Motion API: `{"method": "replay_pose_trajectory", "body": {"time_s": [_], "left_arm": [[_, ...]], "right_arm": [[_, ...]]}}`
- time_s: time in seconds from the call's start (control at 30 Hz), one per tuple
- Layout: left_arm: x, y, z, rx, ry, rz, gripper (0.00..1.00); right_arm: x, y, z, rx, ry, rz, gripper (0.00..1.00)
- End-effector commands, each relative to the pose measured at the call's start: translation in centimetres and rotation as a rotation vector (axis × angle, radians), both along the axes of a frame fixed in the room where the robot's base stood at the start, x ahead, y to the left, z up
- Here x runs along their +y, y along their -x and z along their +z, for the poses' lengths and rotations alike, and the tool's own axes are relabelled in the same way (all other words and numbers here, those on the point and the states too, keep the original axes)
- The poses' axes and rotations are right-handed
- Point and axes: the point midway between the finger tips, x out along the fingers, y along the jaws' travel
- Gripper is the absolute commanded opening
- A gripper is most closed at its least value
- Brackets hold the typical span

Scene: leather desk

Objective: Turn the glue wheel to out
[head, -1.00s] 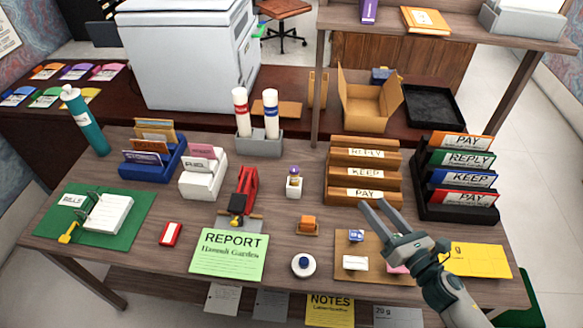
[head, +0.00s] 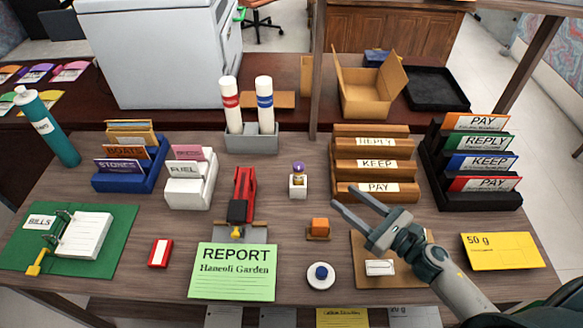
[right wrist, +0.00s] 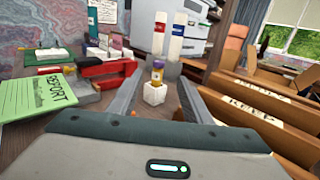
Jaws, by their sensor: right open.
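A small white block with a yellow-and-purple-topped piece in it (head: 298,184) stands mid-desk; I take this for the glue with its wheel, but no wheel or marking is legible. It also shows in the right wrist view (right wrist: 155,88), beyond and between the fingertips. My right gripper (head: 342,200) is open and empty, to the right of the block and apart from it, its fingers pointing left toward it. A white disc with a blue knob (head: 321,275) lies nearer the front edge. My left gripper is not in view.
A small orange block on a brown base (head: 319,228) stands in front of the white block. A red-and-black stapler-like tool (head: 243,197) is left of it. A wooden sorter (head: 370,167) stands right behind. Two white tubes in a grey holder (head: 252,142) stand behind.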

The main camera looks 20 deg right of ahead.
Motion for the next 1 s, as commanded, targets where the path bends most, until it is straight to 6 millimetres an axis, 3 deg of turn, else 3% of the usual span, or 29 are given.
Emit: {"method": "replay_pose_trajectory", "body": {"time_s": [0.03, 0.2, 0.67, 1.0], "left_arm": [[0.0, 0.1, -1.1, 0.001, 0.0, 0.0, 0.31], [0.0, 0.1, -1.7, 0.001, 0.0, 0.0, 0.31], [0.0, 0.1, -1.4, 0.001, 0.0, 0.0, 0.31], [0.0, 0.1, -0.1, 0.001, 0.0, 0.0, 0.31]], "right_arm": [[0.0, 0.0, -1.1, -0.001, 0.002, 0.001, 0.45], [0.0, 0.0, -1.7, -0.001, 0.004, 0.002, 0.45], [0.1, -0.2, -1.5, -0.001, 0.003, 0.001, 0.45], [1.5, -2.8, -1.2, -0.003, 0.003, 0.002, 0.45]]}}
